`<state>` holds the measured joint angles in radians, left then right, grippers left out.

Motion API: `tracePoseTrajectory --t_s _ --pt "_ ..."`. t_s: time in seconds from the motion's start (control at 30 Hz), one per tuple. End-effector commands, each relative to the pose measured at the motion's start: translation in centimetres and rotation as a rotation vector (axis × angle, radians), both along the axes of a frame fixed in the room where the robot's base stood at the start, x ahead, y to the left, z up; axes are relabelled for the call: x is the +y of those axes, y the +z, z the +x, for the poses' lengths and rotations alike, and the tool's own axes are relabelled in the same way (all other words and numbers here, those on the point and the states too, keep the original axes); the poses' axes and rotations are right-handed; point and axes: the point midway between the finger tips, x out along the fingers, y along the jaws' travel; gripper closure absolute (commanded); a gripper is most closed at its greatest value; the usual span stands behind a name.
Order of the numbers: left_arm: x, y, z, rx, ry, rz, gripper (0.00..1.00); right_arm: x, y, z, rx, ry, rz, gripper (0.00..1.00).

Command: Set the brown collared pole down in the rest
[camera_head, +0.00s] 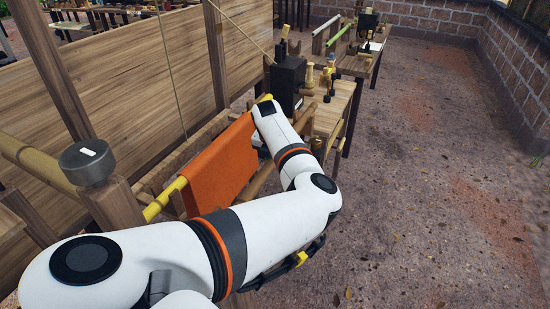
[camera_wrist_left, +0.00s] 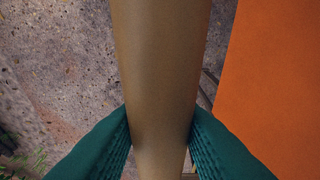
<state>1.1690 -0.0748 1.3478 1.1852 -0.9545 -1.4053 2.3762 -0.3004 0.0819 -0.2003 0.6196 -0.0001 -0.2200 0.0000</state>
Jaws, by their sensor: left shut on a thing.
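In the left wrist view a smooth brown pole (camera_wrist_left: 165,70) runs from top to bottom through the middle. My left gripper (camera_wrist_left: 160,140) is shut on it, with a ribbed teal finger against each side. No collar shows on the visible stretch of pole. In the head view my left arm reaches forward from the lower left, and its fingers are hidden behind the arm. A brown pole (camera_head: 257,184) shows beside the arm, but I cannot tell whether it is the held one. I cannot clearly make out the rest. My right gripper is not in view.
An orange sheet (camera_head: 220,172) hangs over a yellow pole (camera_head: 164,199) close beside my arm; it also fills the right of the wrist view (camera_wrist_left: 275,80). A grey-capped post (camera_head: 88,165) stands left. A black box (camera_head: 287,83) and workbenches are beyond. The ground at right is clear.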

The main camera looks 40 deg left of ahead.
Motion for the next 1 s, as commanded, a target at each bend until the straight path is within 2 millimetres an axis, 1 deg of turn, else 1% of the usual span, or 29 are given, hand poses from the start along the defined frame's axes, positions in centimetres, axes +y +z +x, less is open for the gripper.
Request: tracePoseTrajectory --t_s 0.1,0.13,0.27,0.3,0.53,0.67,0.77,1.0 --pt "0.0 0.1 0.0 -0.001 0.000 0.001 0.93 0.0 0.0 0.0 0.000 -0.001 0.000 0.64" --pt "0.0 0.0 0.0 -0.001 0.000 0.001 0.69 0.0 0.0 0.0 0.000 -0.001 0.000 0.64" --pt "0.0 0.0 0.0 -0.001 0.000 0.001 0.48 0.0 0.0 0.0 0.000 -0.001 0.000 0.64" --pt "0.0 0.0 0.0 0.000 0.000 0.001 0.46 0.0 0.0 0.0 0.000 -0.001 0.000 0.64" --pt "0.0 -0.1 0.0 0.002 0.000 -0.001 0.46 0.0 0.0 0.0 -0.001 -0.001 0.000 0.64" --pt "-0.1 0.6 -0.1 0.000 0.000 0.001 0.46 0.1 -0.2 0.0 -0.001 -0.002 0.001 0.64" --pt "-0.1 1.9 -0.5 0.000 0.001 0.002 0.46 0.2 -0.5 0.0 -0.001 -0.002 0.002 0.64" --pt "-0.5 6.9 -1.7 -0.004 0.001 0.002 0.46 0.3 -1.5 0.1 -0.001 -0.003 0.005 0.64"
